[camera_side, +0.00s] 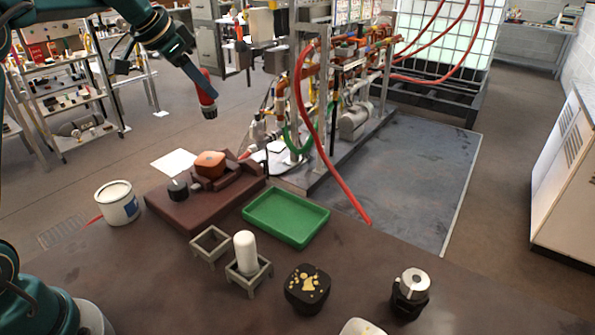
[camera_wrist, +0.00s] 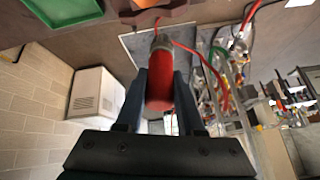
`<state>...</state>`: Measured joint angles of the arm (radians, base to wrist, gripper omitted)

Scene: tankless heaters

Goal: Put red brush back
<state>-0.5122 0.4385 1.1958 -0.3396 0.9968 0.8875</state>
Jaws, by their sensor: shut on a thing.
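My gripper (camera_side: 203,82) is raised in the upper left of the side view, above and behind the table. It is shut on the red brush (camera_side: 207,98), which hangs slightly tilted with its grey and dark end down. In the wrist view the brush (camera_wrist: 160,88) shows as a red cylinder between the two dark blue fingers. On the table, a square open holder (camera_side: 202,250) stands empty. Beside it, a second square holder (camera_side: 260,277) has a white cylinder (camera_side: 245,252) standing upright in it.
A green tray (camera_side: 287,217) and a brown stepped block (camera_side: 190,212) with an orange piece (camera_side: 210,163) sit at the table's back. A white bucket (camera_side: 117,203) stands left, a black patterned container (camera_side: 307,289) and a black-and-silver item (camera_side: 411,292) in front. Pipework with red hoses stands behind.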

